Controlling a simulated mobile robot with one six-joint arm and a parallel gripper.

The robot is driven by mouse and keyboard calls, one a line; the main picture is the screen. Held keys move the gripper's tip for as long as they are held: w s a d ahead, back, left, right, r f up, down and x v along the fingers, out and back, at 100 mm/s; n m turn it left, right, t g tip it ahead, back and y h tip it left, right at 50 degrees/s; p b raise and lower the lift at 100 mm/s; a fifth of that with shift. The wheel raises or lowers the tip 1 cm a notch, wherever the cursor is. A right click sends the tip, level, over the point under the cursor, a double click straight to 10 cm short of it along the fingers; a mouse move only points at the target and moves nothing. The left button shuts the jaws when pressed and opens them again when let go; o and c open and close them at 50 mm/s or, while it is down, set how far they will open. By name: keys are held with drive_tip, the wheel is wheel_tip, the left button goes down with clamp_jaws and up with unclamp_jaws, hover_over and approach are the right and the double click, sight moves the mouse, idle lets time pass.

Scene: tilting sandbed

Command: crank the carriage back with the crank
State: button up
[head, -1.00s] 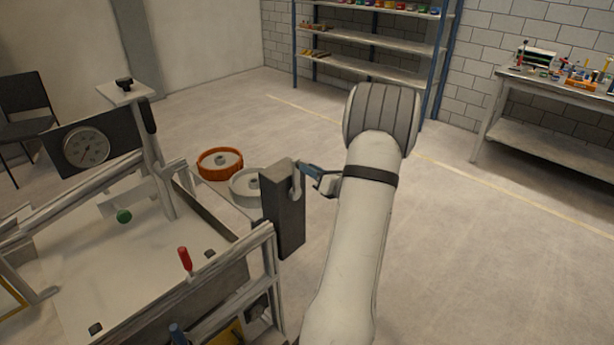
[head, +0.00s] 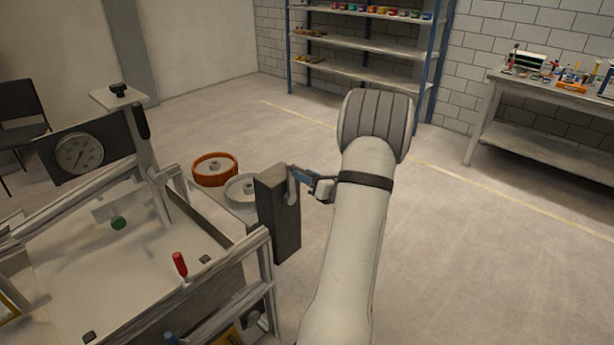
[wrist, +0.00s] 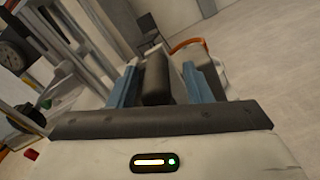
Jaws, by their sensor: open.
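The crank shows in the head view as a light grey arm (head: 292,190) on the side of a dark upright box (head: 277,222) at the sandbed's right corner. My gripper (head: 304,178) is beside it, its blue fingers reaching left toward the crank. In the wrist view my gripper (wrist: 160,72) is open, with a dark grip (wrist: 157,80), apparently the crank's handle, between its two blue fingers. Gaps show on both sides of the grip. Which part is the carriage I cannot tell; a green knob (head: 118,223) hangs over the bed.
The sandbed frame (head: 225,267) fills the lower left, with a red handle (head: 180,264) and a round gauge (head: 79,152). An orange-rimmed wheel (head: 215,170) and a grey wheel (head: 241,189) lie behind the box. Floor to the right is clear up to the bench (head: 550,87).

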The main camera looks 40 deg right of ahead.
drive_tip(key=shift+d, duration=0.1)
drive_tip(key=s+b, duration=0.2)
drive_tip(key=s, duration=0.5)
drive_tip(key=shift+s+d, duration=0.25)
drive_tip(key=shift+s, duration=0.15)
